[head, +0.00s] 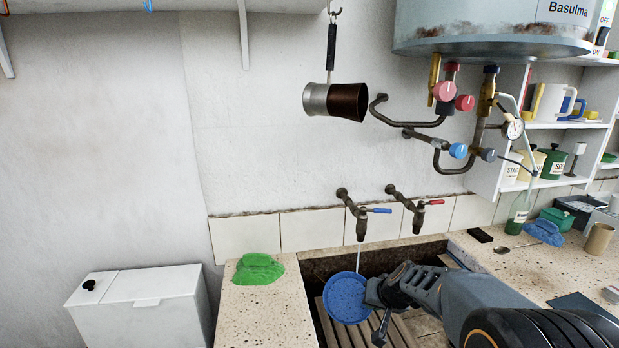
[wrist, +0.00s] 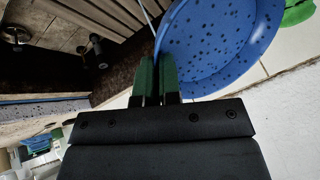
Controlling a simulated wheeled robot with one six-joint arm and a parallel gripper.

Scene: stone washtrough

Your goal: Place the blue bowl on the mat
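The blue speckled bowl (head: 345,298) is over the stone trough, tilted so that its inside faces the head camera. It also fills the upper right of the wrist view (wrist: 220,45). My gripper (head: 370,291) is at the bowl's right rim. In the wrist view its green fingers (wrist: 156,68) are close together with the bowl's rim pinched between them. A dark flat piece (head: 578,304), possibly the mat, lies on the right counter, partly hidden by my arm.
A thin stream of water falls from the blue-handled tap (head: 362,225) beside the bowl. A slatted wooden rack (head: 395,330) lies in the trough. A green cloth (head: 257,270) is on the left counter. A bottle (head: 518,212), a blue cloth (head: 545,232) and a tan cup (head: 598,239) stand right.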

